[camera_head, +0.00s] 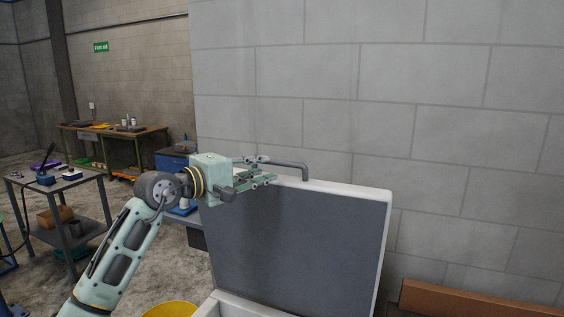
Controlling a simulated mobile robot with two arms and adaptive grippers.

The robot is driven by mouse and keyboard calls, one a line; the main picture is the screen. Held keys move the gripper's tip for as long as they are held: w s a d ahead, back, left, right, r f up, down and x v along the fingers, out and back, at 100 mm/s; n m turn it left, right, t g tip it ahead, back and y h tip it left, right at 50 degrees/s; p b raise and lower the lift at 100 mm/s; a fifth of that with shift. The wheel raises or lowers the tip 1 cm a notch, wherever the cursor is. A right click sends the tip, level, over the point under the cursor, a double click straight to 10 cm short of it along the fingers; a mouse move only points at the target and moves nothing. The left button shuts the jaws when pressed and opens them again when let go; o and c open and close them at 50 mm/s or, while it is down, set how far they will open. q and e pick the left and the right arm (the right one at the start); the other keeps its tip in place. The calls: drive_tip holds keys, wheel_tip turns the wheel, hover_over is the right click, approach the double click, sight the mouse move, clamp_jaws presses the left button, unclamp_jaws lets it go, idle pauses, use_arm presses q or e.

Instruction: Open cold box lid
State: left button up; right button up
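The cold box lid (300,240) stands raised and nearly upright, with its dark grey inner panel and white rim facing me. A grey bar handle (290,164) shows at the lid's top edge. My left gripper (271,169) is at the top left part of the lid, with its fingers spread apart beside the handle. The handle's left end is hidden by the fingers, and I cannot tell whether they touch it. The white rim of the cold box body (238,305) shows at the bottom. Its inside is mostly out of view. My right gripper is not in view.
A grey block wall (450,130) stands behind the lid. A yellow round container (172,309) is at the bottom, left of the box. A brown board (480,300) lies at the lower right. A grey cart (60,187) and a workbench (110,129) stand at the left.

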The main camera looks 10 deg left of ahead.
sight(277, 165)
use_arm(q)
drive_tip(key=p+x, duration=0.2)
drive_tip(key=x, duration=0.3)
drive_tip(key=shift+w+d+r, duration=0.15)
drive_tip(key=shift+d+r, duration=0.05)
drive_tip(key=shift+d, duration=0.15)
drive_tip(key=shift+w+d+f+p, duration=0.2)
drive_tip(key=shift+w+d+p, duration=0.15)
drive_tip(key=shift+w, duration=0.2)
drive_tip(key=shift+c, duration=0.3)
drive_tip(key=c, duration=0.4)
clamp_jaws()
